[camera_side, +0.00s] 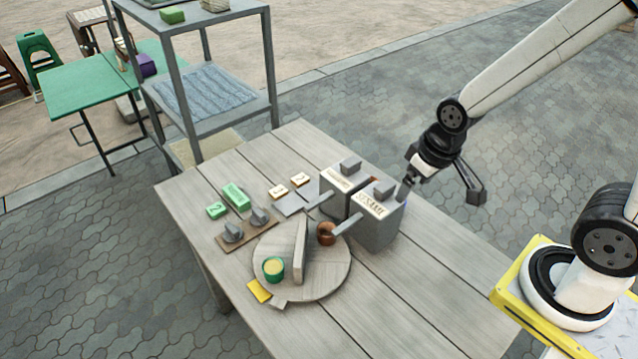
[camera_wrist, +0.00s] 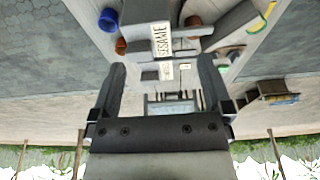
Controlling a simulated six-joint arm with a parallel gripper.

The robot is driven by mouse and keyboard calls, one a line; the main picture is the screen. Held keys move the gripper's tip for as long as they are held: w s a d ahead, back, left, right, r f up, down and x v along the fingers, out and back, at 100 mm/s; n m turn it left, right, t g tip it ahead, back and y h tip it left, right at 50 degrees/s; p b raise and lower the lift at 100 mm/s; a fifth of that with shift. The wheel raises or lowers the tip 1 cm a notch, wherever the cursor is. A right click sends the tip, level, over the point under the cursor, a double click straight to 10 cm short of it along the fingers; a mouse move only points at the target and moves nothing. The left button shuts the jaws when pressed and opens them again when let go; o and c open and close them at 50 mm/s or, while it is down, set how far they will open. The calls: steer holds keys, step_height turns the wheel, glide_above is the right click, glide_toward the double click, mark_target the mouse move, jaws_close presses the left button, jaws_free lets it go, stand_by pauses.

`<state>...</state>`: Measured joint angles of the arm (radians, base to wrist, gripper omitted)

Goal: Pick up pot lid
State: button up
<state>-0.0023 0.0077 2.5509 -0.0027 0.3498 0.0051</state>
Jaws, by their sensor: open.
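Two grey box-shaped pots stand side by side on the wooden table. The nearer one, the sesame pot (camera_side: 377,228), has a pale label reading SESAME; the other pot (camera_side: 338,188) is just behind it to the left. Each has a grey block-like knob on top; the knob on the sesame pot's lid (camera_side: 384,187) shows clearly. My gripper (camera_side: 441,197) is open and empty, to the right of the sesame pot and apart from the lids. In the wrist view my gripper (camera_wrist: 160,82) has its fingers spread, with the SESAME label (camera_wrist: 160,40) between and beyond them.
A round board (camera_side: 325,283) holds an upright grey slab (camera_side: 300,248), a green cup (camera_side: 273,268) and a brown cup (camera_side: 326,233). Green blocks (camera_side: 235,196) and grey knobs lie left. A shelf (camera_side: 205,95) stands behind. The table's front right is clear.

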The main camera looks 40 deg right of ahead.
steer(key=w+a+f, duration=0.2)
steer(key=w+a, duration=0.1)
steer(key=w, duration=0.7)
steer(key=t, duration=0.2)
glide_toward(258, 212)
step_height(258, 212, down, 3)
steer(key=shift+w+f, duration=0.85)
steer(key=shift+f, duration=0.15)
steer(key=shift+x, duration=2.55)
steer(key=shift+w, duration=0.15)
steer(key=c, duration=1.2)
